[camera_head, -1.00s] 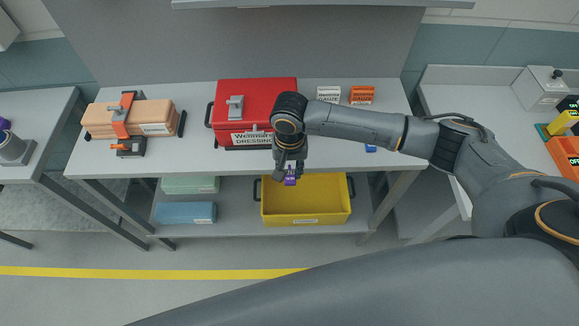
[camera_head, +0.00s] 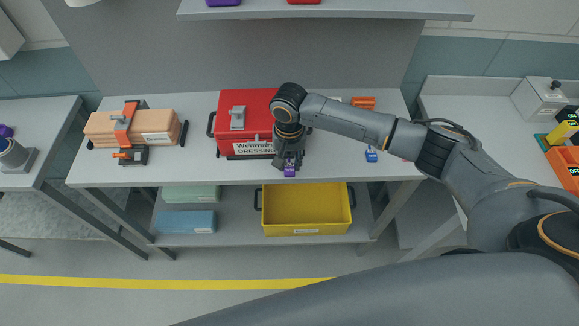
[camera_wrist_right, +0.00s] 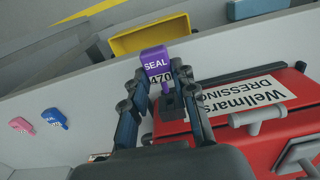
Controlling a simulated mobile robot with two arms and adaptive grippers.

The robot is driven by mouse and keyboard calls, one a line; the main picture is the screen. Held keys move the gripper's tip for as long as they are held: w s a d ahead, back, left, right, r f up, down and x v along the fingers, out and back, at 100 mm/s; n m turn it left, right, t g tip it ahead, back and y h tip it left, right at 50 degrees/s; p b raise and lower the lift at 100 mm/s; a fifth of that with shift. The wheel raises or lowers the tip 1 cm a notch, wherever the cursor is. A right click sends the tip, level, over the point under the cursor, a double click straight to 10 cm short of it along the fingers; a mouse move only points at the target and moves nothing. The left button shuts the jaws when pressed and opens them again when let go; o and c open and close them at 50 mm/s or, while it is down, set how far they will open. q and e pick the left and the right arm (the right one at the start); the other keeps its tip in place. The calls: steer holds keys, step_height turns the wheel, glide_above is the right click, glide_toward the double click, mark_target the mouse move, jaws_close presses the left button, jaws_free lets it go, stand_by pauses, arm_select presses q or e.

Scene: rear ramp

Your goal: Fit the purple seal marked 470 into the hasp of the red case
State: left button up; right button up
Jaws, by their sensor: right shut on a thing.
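My right gripper (camera_head: 289,163) is shut on the purple seal (camera_head: 290,171), which hangs near the table's front edge. In the right wrist view the purple seal (camera_wrist_right: 155,62) reads SEAL 470 and sits between the fingertips (camera_wrist_right: 163,82). The red case (camera_head: 232,101) stands on the table, labelled Wellmars Dressing, left of and behind the gripper. The red case (camera_wrist_right: 240,148) also fills the lower right of the wrist view. My left gripper is out of view.
A blue seal (camera_head: 371,155) lies to the right; a pink one (camera_wrist_right: 20,125) shows in the wrist view. A yellow bin (camera_head: 306,215) is on the lower shelf. A shelf (camera_head: 330,9) hangs above.

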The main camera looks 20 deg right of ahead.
steer(key=shift+w, duration=0.1)
stand_by(0.7)
steer(key=shift+p, duration=0.6)
stand_by(0.5)
steer(key=shift+p, duration=0.5)
stand_by(0.5)
steer(key=shift+p, duration=0.5)
steer(key=shift+w+d+r+b, duration=0.1)
steer(key=shift+w+d+b, duration=0.2)
steer(key=shift+w, duration=0.55)
steer(key=shift+w+d+b, duration=0.15)
steer(key=shift+w+d, duration=0.1)
steer(key=shift+w, duration=0.55)
steer(key=o, duration=0.8)
